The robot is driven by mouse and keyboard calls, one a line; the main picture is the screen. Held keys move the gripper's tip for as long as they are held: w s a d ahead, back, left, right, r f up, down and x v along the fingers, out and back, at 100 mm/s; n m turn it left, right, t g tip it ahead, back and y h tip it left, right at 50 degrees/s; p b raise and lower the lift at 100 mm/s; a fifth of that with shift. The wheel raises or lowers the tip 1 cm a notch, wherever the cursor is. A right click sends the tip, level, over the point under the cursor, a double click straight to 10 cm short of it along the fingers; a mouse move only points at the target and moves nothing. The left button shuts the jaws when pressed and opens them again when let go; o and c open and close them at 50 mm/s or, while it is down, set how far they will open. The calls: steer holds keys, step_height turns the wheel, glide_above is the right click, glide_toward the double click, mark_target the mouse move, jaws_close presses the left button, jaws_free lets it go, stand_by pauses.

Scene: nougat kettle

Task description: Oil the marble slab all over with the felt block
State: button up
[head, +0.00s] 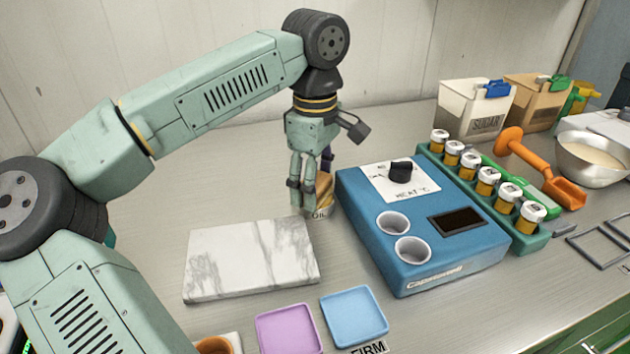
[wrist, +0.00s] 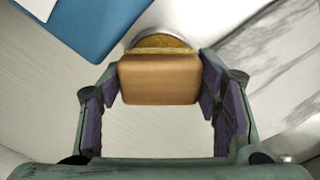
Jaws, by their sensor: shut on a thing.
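My gripper (head: 312,196) is shut on the felt block, whose brown wooden back (wrist: 158,80) fills the space between the fingers in the wrist view. A thin pale yellow edge of felt shows at its far side. The block (head: 324,186) is partly hidden behind the fingers in the head view. Just beyond the block, a round dish (wrist: 163,38) with yellow-amber content shows; the block overlaps it, and I cannot tell whether they touch. A partly covered OIL label stands there. The white, grey-veined marble slab (head: 250,262) lies left of and nearer than the gripper; it also shows at right in the wrist view (wrist: 275,70).
A blue heater box (head: 425,225) with two wells stands close right of the gripper. Behind it are a green rack (head: 540,238) of jars, an orange scoop (head: 540,165) and a steel bowl (head: 592,160). Purple (head: 288,330) and blue (head: 354,316) trays lie before the slab.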

stand_by(0.3)
steer(key=shift+r+p, duration=2.8)
steer(key=shift+r, duration=0.75)
steer(key=shift+f, duration=0.1)
